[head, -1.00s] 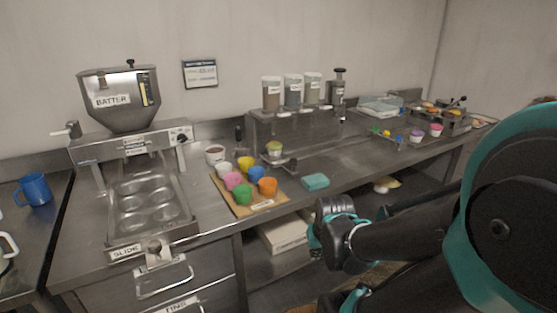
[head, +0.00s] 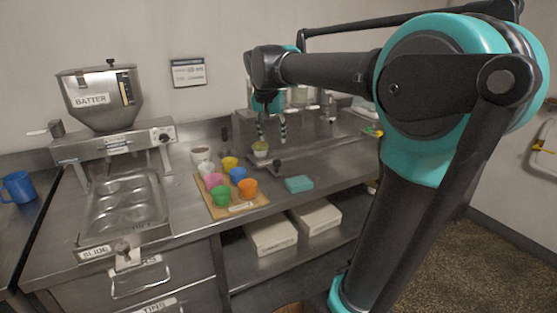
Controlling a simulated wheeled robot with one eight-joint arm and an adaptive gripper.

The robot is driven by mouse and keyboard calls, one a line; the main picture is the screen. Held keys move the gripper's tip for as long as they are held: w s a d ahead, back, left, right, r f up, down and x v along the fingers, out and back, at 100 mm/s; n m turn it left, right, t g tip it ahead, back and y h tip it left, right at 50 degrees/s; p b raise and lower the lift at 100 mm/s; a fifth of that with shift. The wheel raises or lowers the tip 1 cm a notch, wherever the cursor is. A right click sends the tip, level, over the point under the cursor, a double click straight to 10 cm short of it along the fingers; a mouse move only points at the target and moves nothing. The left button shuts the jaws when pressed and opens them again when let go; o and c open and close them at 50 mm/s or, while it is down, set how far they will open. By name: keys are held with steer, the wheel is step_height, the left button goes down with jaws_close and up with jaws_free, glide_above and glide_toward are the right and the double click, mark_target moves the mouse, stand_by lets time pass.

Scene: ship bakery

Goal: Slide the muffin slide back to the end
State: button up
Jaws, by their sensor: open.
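A small muffin with a pale green top (head: 260,149) sits in front of the topping rack. A low metal piece with a dark knob (head: 277,163) lies on the counter just beside it and looks like the muffin slide. My gripper (head: 272,139) points down above the knob and close to the muffin, its two fingers apart with nothing between them. I cannot tell how high it is over the knob. A muffin tin in a metal tray labelled SLIDE (head: 96,252) stands under the batter hopper (head: 100,97) at left. My arm hides most of the topping dispensers.
A wooden board (head: 226,213) with several coloured cups lies left of the slide. A teal sponge (head: 299,184) lies in front of it. A blue mug (head: 18,187) is at far left. White boxes (head: 271,234) sit on the lower shelf.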

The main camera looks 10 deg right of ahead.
mark_target(277, 161)
steer(key=x, duration=0.5)
steer(key=w+x, duration=0.1)
steer(key=x, duration=0.4)
steer(key=w+x, duration=0.1)
steer(key=x, duration=0.4)
steer(key=shift+r, duration=0.25)
steer(key=shift+c, duration=0.5)
jaws_close()
